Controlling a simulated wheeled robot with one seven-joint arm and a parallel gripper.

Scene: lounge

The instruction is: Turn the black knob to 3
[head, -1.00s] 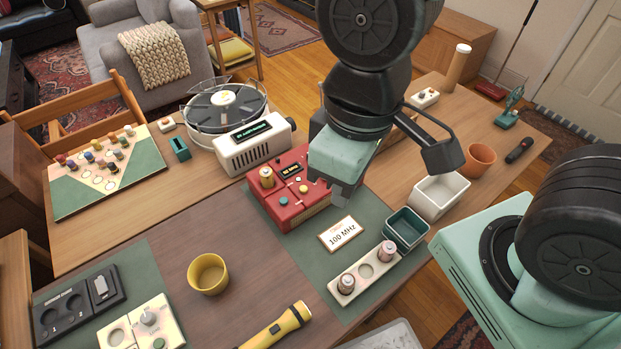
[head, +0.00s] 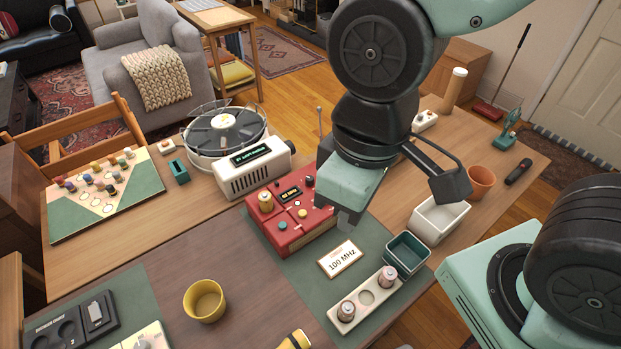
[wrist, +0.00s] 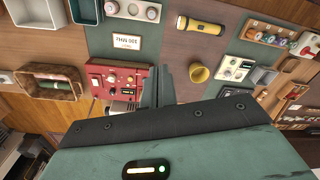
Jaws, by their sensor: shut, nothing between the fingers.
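A red box (head: 288,222) with a small dark display (head: 291,194) stands on the green mat in the head view. A small black knob (head: 309,181) shows at its back right corner; its setting is too small to read. The red box also shows in the wrist view (wrist: 108,78), left of the fingers. My gripper (head: 347,216) is shut and empty, just right of the box in the head view. In the wrist view the fingers (wrist: 157,82) point away over the table. A gap between fingers and box cannot be judged.
A "100 MHz" card (head: 340,259), a battery holder (head: 362,300), a green bin (head: 406,254) and a white bin (head: 438,219) are near the box. A yellow cup (head: 204,300) and a dark panel (head: 70,329) with round dials stand front left. A turntable (head: 224,131) stands behind.

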